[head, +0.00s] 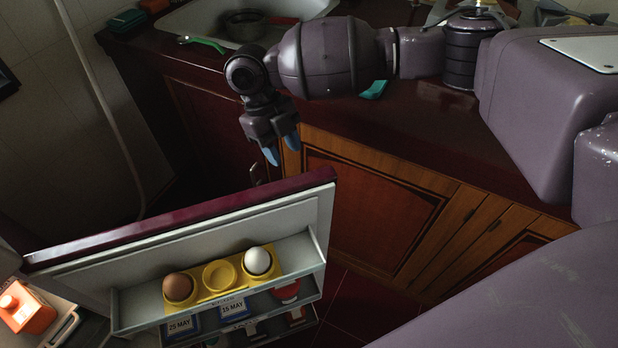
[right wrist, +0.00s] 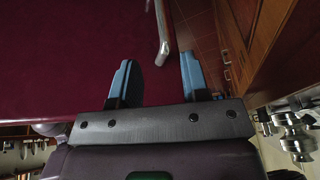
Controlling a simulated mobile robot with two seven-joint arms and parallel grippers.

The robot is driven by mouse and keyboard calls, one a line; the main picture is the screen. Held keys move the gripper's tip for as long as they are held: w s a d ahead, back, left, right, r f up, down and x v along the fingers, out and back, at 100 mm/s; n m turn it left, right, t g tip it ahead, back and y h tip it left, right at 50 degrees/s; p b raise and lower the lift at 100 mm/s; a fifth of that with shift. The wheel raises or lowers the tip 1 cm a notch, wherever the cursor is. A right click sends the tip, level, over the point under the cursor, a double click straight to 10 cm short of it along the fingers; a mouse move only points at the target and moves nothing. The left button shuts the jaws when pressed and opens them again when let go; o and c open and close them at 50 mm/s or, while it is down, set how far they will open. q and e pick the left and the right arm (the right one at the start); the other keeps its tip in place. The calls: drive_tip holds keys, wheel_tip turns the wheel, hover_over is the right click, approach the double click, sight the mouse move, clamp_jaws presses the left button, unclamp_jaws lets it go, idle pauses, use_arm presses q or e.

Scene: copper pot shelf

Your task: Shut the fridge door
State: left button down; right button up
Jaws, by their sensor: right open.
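The fridge door (head: 180,222) stands open in the head view, its maroon outer edge up and its white inner side facing me. Its inner shelf holds a yellow egg tray (head: 220,275) with a brown egg (head: 178,287) and a white egg (head: 257,261). My right gripper (head: 281,150) is open and empty, beyond the door's top edge on its outer side, with fingers pointing down. In the right wrist view, the maroon door face (right wrist: 60,50) fills the left, and a silver bar handle (right wrist: 162,35) shows ahead of the open blue fingers. My left gripper is not in view.
A dark red counter (head: 420,125) with wooden cabinets (head: 370,215) runs along the back and right. A sink (head: 235,20) with a pot is behind my right arm. An orange item (head: 27,308) sits at the lit fridge opening at lower left.

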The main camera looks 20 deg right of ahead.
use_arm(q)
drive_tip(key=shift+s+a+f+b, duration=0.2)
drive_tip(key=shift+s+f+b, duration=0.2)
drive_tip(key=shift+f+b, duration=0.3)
use_arm(e)
drive_tip(key=s+d+f+n, duration=0.2)
drive_tip(key=s+f, duration=0.2)
drive_tip(key=f, duration=0.5)
drive_tip(key=shift+f, duration=0.35)
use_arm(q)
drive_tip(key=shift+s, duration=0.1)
use_arm(e)
drive_tip(key=shift+d, duration=0.1)
drive_tip(key=shift+c, duration=0.7)
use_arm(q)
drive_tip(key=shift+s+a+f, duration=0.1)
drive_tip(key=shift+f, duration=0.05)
use_arm(e)
clamp_jaws()
